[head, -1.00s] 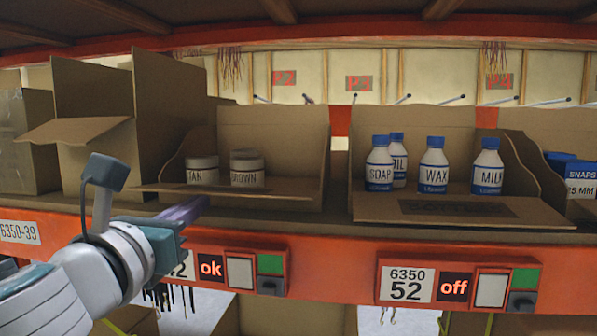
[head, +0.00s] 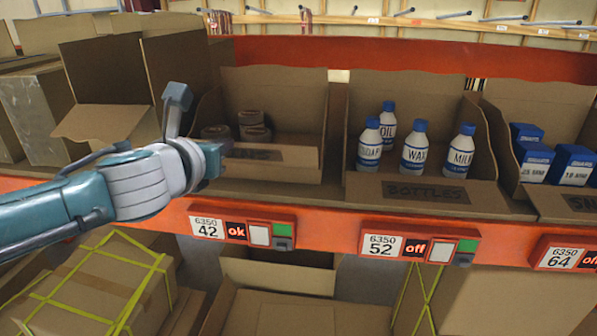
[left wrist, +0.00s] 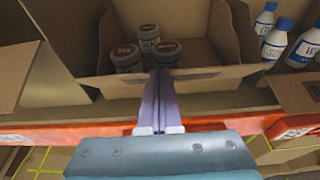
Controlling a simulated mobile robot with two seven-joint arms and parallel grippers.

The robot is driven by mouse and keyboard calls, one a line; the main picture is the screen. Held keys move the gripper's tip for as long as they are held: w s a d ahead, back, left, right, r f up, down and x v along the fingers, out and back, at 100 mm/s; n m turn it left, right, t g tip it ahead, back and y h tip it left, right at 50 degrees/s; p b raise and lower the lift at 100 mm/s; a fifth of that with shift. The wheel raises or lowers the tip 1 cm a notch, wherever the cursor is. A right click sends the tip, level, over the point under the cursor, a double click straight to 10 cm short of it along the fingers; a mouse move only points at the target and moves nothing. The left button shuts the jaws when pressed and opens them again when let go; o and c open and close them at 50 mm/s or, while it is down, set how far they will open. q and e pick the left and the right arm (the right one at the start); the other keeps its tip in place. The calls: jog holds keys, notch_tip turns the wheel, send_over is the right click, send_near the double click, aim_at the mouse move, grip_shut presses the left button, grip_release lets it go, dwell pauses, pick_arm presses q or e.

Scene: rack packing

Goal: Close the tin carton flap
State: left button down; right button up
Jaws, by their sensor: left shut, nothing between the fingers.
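The tin carton (head: 275,100) is an open brown box on the shelf above the 42 label. Several round tins stand inside, such as one at its front (head: 255,134); they also show in the left wrist view (left wrist: 127,58). Its front flap (head: 285,158) bears dark lettering and spans the carton's front; I cannot tell its exact angle. My left gripper (head: 227,147) is shut and empty at the flap's left part. In the left wrist view, its purple fingers (left wrist: 160,75) overlap the flap (left wrist: 205,76); contact is unclear. My right gripper is not in view.
A bottle carton (head: 430,190) with several blue-capped bottles stands to the right, its front flap folded out. A carton of blue boxes (head: 533,160) is further right. A tall open carton (head: 105,75) stands left. The orange shelf edge (head: 335,225) carries label units.

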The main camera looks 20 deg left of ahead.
aim_at(236, 153)
pick_arm(q)
jog(key=w+r, duration=0.1)
jog(key=w, duration=0.1)
jog(key=w+a+r, duration=0.1)
jog(key=w, duration=0.1)
jog(key=shift+r+p, duration=0.4)
jog(key=shift+w+a+r, duration=0.15)
jog(key=shift+w, duration=0.7)
dwell(0.4)
